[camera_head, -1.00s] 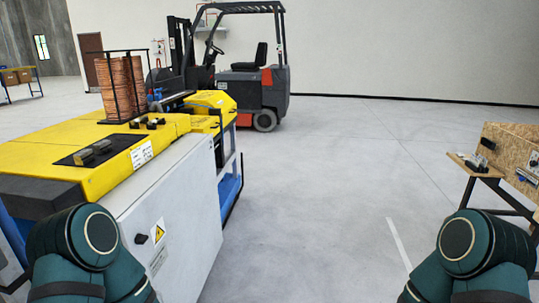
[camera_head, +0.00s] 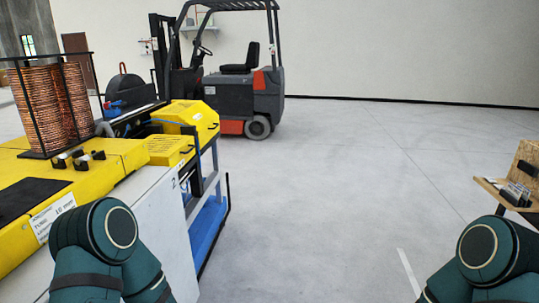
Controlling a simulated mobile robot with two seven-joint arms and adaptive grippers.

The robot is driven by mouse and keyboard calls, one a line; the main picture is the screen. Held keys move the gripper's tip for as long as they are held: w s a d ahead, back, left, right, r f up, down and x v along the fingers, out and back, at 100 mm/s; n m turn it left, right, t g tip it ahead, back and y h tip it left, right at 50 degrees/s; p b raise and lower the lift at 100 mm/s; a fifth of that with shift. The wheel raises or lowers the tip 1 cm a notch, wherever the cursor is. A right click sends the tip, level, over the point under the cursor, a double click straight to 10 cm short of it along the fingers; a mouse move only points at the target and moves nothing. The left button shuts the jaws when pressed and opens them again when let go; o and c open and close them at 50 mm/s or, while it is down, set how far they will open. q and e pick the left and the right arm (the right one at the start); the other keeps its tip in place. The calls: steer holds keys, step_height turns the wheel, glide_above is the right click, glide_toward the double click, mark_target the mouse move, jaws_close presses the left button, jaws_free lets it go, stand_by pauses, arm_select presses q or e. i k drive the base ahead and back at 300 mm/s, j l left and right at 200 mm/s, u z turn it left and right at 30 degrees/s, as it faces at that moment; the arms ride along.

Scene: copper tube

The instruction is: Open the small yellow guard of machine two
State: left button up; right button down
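A yellow machine with a white side panel (camera_head: 172,225) stands on the left; a dark "2" is marked on the panel near its far end. At its far end is a small yellow guard (camera_head: 187,117) with a sloped, vented top, and it looks shut. A lower yellow block (camera_head: 167,148) sits just in front of it. Both of my arms show only as dark green links at the bottom left and bottom right. Neither gripper is in view, so their state is hidden.
Copper coils (camera_head: 58,103) stand in a black rack on the machine. A blue lower frame (camera_head: 208,228) juts out at its right side. A forklift (camera_head: 240,90) is parked behind. A wooden bench (camera_head: 520,190) stands at right. The grey floor (camera_head: 310,210) between is clear.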

mark_target(172, 150)
steer(key=i, duration=1.5)
